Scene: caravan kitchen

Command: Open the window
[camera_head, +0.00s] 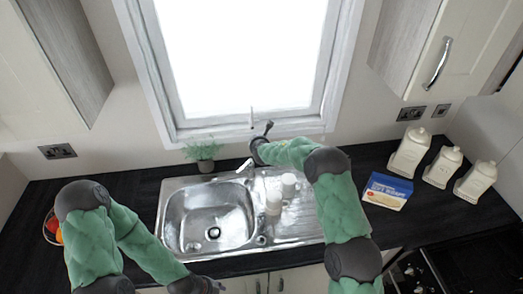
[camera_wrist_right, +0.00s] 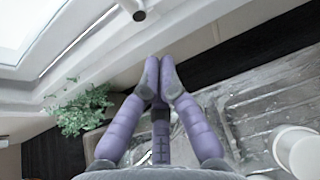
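The window (camera_head: 248,50) is a bright pane in a white frame above the sink and looks closed. A small upright handle (camera_head: 252,115) shows at the middle of its lower frame. In the right wrist view a pale rod-like handle (camera_wrist_right: 135,10) is at the top edge. My right gripper (camera_head: 266,130) is just in front of the sill, close below the handle. In the wrist view its purple fingertips (camera_wrist_right: 161,66) are together with nothing between them, apart from the handle. My left gripper (camera_head: 204,287) is low at the bottom edge, partly cut off, its fingers unclear.
A potted plant (camera_head: 203,154) stands left of my right gripper, by the sill. The steel sink (camera_head: 168,215) has white cups (camera_head: 273,203) on its drainer. A box (camera_head: 386,191) and white canisters (camera_head: 409,153) stand right. Wall cupboards (camera_head: 458,45) flank the window.

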